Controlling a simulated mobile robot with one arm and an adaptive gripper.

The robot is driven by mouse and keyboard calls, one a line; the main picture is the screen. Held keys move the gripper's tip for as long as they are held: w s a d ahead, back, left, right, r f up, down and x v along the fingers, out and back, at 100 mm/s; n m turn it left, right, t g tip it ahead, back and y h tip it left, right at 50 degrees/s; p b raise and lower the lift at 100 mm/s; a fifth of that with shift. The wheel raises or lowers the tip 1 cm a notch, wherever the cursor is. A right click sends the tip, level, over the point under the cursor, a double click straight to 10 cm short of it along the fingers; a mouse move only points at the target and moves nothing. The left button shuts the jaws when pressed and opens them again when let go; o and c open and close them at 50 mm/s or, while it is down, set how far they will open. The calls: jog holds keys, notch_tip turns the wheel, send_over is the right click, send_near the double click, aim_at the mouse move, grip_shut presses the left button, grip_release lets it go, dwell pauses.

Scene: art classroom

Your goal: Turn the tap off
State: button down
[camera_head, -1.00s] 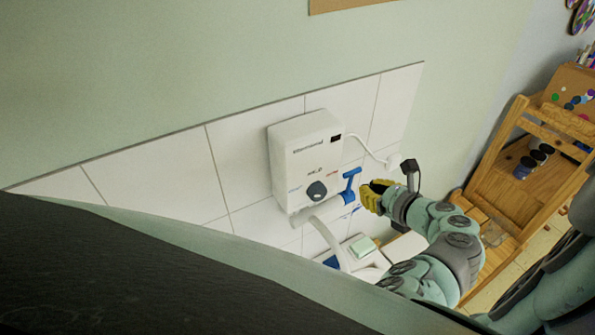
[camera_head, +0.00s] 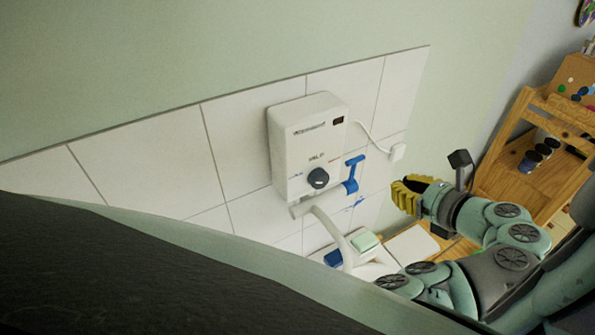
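The tap is a white wall-mounted water heater (camera_head: 305,140) with a dark round knob (camera_head: 318,179) low on its front and a curved white spout (camera_head: 330,231) below. A blue lever handle (camera_head: 352,174) sticks out at its lower right side. My gripper (camera_head: 403,196), with yellow finger pads, is to the right of the blue handle. A clear gap separates them, and nothing shows between the fingers. From this angle I cannot tell how far apart the fingertips are. Whether water runs from the spout is not clear.
A soap dish with a green bar (camera_head: 365,241) and a blue item (camera_head: 333,258) lie by the basin, which my body partly hides. A white plug (camera_head: 398,151) with a cable is on the tiled wall. A wooden shelf (camera_head: 520,165) stands at the right.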

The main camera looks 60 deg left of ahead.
aim_at(353, 164)
notch_tip(353, 164, down, 9)
jog(key=y+b, duration=0.7)
jog(key=b, duration=1.4)
jog(key=p+x, duration=0.4)
jog(key=x, duration=0.8)
jog(key=shift+p, duration=0.35)
jog(key=shift+a, duration=0.65)
jog(key=p, duration=0.3)
jog(key=shift+w+a+r+t, duration=0.15)
jog(key=shift+w+r+t, duration=0.15)
jog(key=shift+t, duration=0.1)
jog(key=shift+a+p, duration=0.3)
jog(key=shift+p, duration=0.55)
jog(key=shift+s+f, duration=0.1)
jog(key=shift+s, duration=0.1)
